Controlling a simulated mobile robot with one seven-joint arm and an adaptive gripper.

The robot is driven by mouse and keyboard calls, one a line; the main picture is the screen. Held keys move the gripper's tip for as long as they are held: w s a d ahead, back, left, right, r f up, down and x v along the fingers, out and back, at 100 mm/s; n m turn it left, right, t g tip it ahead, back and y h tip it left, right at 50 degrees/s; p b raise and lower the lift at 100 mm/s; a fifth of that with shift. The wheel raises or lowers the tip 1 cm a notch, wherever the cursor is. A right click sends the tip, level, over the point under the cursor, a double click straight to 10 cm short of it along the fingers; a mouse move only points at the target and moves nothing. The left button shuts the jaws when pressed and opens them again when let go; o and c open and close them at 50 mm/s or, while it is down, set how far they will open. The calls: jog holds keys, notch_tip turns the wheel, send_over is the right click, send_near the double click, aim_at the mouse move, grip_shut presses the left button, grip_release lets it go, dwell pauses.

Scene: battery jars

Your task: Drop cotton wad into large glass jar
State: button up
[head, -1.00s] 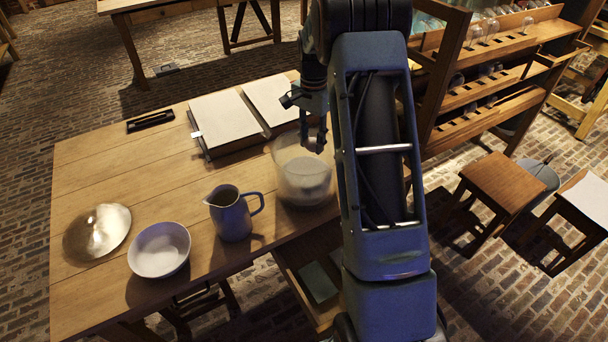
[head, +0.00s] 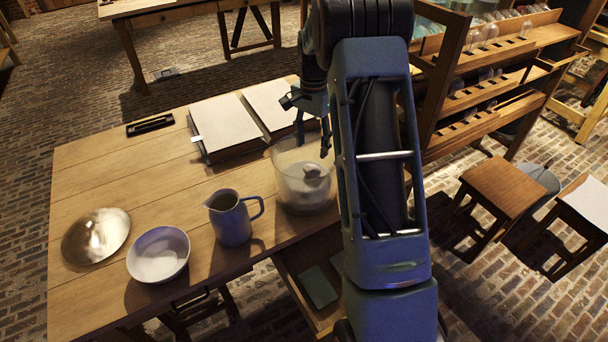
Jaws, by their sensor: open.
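The large glass jar (head: 290,190) stands near the right edge of the wooden table, beside the grey pitcher. A small pale lump, which looks like the cotton wad (head: 313,172), shows through the glass inside the jar. I cannot tell whether it rests on the jar's contents or is still falling. My gripper (head: 313,143) is open over the jar's mouth, pointing down, with its fingers spread and the lump below them, apart from it. My arm hides the jar's right side.
A grey pitcher (head: 230,220), a white bowl (head: 159,255) and a shiny metal dish (head: 95,236) stand left of the jar. Open books (head: 226,124) lie behind it. An open drawer (head: 291,278) juts out below the table's front edge. The table's left middle is clear.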

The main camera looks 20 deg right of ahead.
notch_tip(320, 180, up, 11)
jog(key=shift+f, duration=0.2)
dwell(0.4)
